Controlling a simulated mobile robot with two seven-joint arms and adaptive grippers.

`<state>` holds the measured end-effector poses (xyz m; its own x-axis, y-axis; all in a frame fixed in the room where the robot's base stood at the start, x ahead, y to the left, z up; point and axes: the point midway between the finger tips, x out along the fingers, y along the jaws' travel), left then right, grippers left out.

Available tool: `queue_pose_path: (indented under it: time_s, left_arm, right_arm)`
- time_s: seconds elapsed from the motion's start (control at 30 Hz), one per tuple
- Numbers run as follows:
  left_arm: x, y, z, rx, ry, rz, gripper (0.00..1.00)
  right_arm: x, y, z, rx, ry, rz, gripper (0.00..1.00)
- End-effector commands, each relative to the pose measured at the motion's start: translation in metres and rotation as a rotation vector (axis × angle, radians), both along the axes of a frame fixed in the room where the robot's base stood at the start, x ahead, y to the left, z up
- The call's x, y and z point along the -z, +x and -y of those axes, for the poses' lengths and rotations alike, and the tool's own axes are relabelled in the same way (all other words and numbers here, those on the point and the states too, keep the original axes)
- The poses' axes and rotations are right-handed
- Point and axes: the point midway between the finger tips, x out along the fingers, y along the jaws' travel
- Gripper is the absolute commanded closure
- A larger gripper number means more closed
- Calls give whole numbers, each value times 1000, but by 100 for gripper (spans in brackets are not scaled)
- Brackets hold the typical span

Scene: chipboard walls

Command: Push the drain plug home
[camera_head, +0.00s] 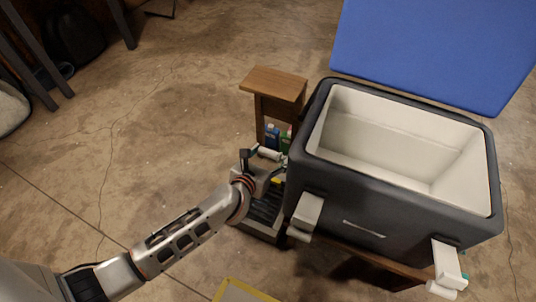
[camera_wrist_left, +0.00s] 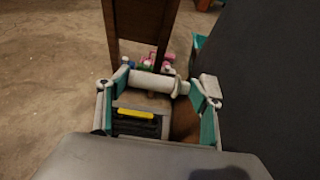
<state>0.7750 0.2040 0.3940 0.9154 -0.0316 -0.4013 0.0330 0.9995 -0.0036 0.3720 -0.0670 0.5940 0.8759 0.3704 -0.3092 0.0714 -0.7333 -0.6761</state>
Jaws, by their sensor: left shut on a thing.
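The dark grey cooler (camera_head: 380,222) stands at the right with its white inside open and its blue lid (camera_head: 435,45) raised behind it. My left gripper (camera_head: 269,160) is at the cooler's left side, close to its wall. A white cylinder with a flange near its right end, which looks like the drain plug (camera_wrist_left: 152,83), lies crosswise between the fingertips of my left gripper (camera_wrist_left: 158,84), shut on it. The plug also shows small in the head view (camera_head: 268,154). The drain hole is not visible. My right gripper is out of view.
A small wooden stand (camera_head: 275,82) with bottles (camera_head: 272,136) below its top is just beyond my left gripper. A grey case with a yellow part (camera_wrist_left: 136,114) lies under it. White latches (camera_head: 306,214) stick out from the cooler's front.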

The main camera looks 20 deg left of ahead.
Motion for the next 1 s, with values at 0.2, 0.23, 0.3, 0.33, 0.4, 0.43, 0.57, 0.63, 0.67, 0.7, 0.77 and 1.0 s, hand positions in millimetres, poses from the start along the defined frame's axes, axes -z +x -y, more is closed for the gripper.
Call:
queue_pose_path:
  time_s: [0.2,0.23,0.3,0.33,0.4,0.43,0.57,0.63,0.67,0.7,0.77,1.0]
  left_arm:
    - [-4,1,12,9,-7,8,59]
    - [-4,1,12,9,-7,8,59]
    - [-4,1,14,9,-7,8,59]
    - [-4,1,14,9,-7,8,59]
    - [-4,1,16,9,-6,7,59]
    - [-4,1,17,9,-6,7,59]
    - [-4,0,20,9,-7,7,59]
    - [-4,0,21,9,-7,7,59]
    - [-4,0,21,9,-7,6,59]
    - [-4,0,21,9,-6,6,59]
    - [-4,0,21,9,-6,6,59]
    - [-4,0,21,9,-6,6,59]
  right_arm:
    - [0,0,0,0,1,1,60]
    - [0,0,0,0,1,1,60]
    - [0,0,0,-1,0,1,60]
    - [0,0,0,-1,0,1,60]
    - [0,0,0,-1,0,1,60]
    - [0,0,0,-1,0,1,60]
    - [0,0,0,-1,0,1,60]
    - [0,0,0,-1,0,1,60]
    - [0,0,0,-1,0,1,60]
    - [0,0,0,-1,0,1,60]
    - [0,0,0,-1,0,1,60]
    - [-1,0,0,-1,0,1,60]
